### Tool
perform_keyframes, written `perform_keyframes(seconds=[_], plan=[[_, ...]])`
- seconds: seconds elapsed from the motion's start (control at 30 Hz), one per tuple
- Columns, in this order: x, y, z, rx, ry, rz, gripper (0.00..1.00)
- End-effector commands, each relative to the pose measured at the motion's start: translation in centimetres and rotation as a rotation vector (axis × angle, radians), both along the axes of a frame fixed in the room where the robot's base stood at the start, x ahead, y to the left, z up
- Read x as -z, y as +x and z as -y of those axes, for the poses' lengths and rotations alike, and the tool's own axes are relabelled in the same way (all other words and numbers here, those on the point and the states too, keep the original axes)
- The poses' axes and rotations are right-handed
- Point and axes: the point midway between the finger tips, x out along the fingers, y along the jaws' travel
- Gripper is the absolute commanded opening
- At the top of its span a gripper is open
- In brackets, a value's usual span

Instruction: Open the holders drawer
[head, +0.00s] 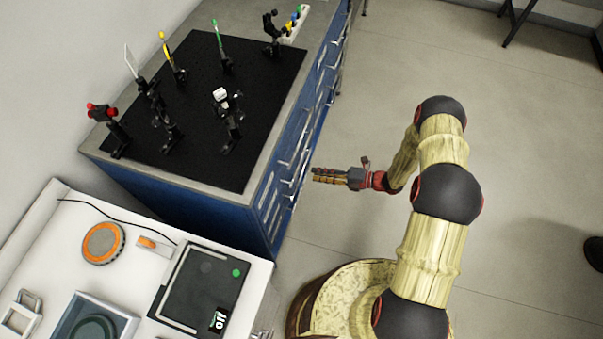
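The blue cabinet (268,187) under the optics bench has several drawers with pale bar handles along its right-hand front. Labels are too small to read, so I cannot tell which is the holders drawer. The drawer fronts look flush, with none clearly pulled out. My gripper (315,175) points left at the cabinet front, level in the picture with the near drawers. Its fingertips are close to the handles; whether they touch one I cannot tell. The fingers lie close together in this view, and any gap between them is too small to judge.
A black breadboard (215,165) with several optical mounts covers the bench top. A white table (150,290) with a dark device (200,290) and an orange-topped round item (103,243) stands at the lower left. The floor (520,140) right of the cabinet is mostly clear.

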Motion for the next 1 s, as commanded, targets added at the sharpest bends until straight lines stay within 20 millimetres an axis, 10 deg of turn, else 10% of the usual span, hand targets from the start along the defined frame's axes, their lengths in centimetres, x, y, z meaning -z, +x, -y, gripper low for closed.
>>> perform_keyframes(seconds=[1.0], plan=[[3.8,2.2,-7.0,0.063,0.04,-0.074,0.24]])
